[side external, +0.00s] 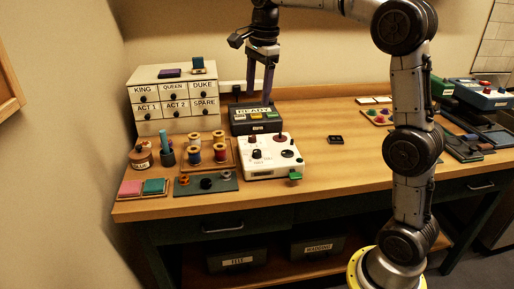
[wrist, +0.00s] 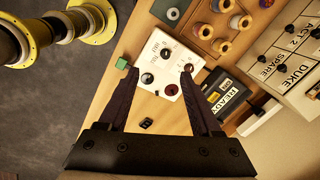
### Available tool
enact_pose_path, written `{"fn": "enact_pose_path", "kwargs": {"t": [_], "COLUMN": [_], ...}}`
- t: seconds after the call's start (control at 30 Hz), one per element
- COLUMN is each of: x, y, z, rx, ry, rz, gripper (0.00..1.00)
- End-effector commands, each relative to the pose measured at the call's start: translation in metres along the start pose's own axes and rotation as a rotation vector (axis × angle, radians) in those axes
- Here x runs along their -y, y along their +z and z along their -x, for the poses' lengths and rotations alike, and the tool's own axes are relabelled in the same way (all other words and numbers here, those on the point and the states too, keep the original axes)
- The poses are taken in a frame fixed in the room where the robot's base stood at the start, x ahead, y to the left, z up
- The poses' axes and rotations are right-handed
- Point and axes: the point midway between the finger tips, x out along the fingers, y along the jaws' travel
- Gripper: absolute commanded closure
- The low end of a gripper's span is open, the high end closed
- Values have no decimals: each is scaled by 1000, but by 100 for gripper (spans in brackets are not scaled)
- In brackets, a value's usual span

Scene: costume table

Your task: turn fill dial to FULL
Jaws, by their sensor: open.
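A white control box (side external: 262,163) stands on the table, with a black dial (side external: 257,154) at its left, another dark round part (side external: 288,153) at its right and a dark red knob (side external: 281,138) at the back. The printing is too small to tell which is the fill dial or where it points. The wrist view shows the box (wrist: 158,68) with two dark round controls and the red knob (wrist: 171,90). My gripper (wrist: 160,72) is open and empty; its fingers frame the box in that view. In the side view it hangs above the READY unit, behind the box.
The dark READY unit (side external: 255,124) stands behind the box. A green block (side external: 295,176) sits at the box's front right corner. Spools (side external: 220,153) on a wooden tray stand to the left, by a labelled drawer cabinet (side external: 174,92).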

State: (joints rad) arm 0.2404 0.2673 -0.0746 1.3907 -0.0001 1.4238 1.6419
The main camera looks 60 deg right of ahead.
Motion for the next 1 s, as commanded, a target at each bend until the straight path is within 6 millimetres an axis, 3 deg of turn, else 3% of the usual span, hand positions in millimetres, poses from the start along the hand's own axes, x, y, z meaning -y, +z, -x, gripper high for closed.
{"fn": "enact_pose_path", "kwargs": {"t": [0.1,0.23,0.57,1.0], "x": [29,41,38,26], "y": [-15,-28,-37,-38], "z": [-34,-64,-101,-184], "rx": [-8,-13,-15,-15], "ry": [52,100,138,138], "rz": [-41,-66,-83,-81], "gripper": [35,35,35,35]}}
